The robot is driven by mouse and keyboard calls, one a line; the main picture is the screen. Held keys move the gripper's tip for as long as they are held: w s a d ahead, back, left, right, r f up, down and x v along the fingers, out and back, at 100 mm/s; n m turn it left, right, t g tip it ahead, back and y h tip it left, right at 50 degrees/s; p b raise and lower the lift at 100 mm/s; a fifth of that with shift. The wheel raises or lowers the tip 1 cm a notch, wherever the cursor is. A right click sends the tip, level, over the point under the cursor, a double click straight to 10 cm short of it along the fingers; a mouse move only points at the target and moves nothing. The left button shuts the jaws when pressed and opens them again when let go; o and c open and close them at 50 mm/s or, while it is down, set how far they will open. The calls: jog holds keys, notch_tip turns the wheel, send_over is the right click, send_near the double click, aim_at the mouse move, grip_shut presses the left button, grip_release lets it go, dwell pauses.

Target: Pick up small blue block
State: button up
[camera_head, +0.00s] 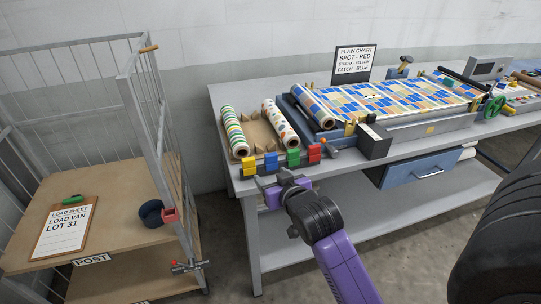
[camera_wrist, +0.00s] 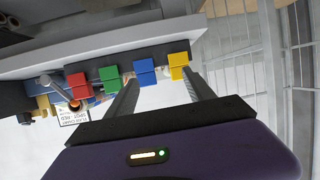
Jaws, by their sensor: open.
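The small blue block (camera_head: 271,162) is in a row of coloured blocks at the table's front left edge, between a yellow block (camera_head: 249,166) and a green block (camera_head: 293,157). A red block (camera_head: 314,153) ends the row. My gripper (camera_head: 284,178) is open and empty, just in front of the row. In the wrist view, the blue block (camera_wrist: 145,71) lies in the gap between my fingertips (camera_wrist: 160,79), nearer the left one. The right fingertip is close to the yellow block (camera_wrist: 178,66). Whether either finger touches a block cannot be told.
The table (camera_head: 380,213) carries patterned rolls (camera_head: 233,131), a printed sheet on a press bed (camera_head: 390,100), a black box (camera_head: 374,141) and a flaw chart sign (camera_head: 353,62). A wire cart (camera_head: 105,235) with a clipboard (camera_head: 65,228) stands at the left, with floor between.

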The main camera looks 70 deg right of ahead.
aim_at(272, 159)
jog(key=shift+m+g+h, duration=0.3)
jog(key=shift+m, duration=0.2)
jog(key=shift+w+d+f+p, duration=0.25)
jog(key=shift+w+d, duration=0.45)
jog(key=shift+d, duration=0.8)
jog(key=shift+w+d+f+p, duration=0.2)
jog(key=shift+w+d, duration=0.55)
jog(key=shift+d, duration=0.75)
jog(key=shift+w+d+f+p, duration=0.25)
jog(key=shift+w+d, duration=0.45)
jog(key=shift+d, duration=0.8)
jog(key=shift+r, duration=0.1)
grip_shut()
